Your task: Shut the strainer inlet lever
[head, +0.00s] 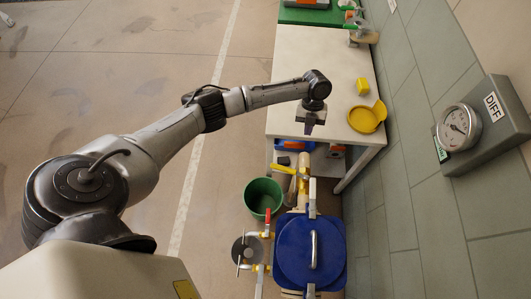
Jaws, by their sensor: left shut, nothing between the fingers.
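No label shows which one is the inlet lever. My left gripper (309,129) is shut and empty, pointing down over the front end of the white table, above and apart from the levers in the picture. My right gripper is out of view.
A green bucket (263,198) stands left of the pipework. A gauge box marked DIFF (490,125) juts from the right wall.

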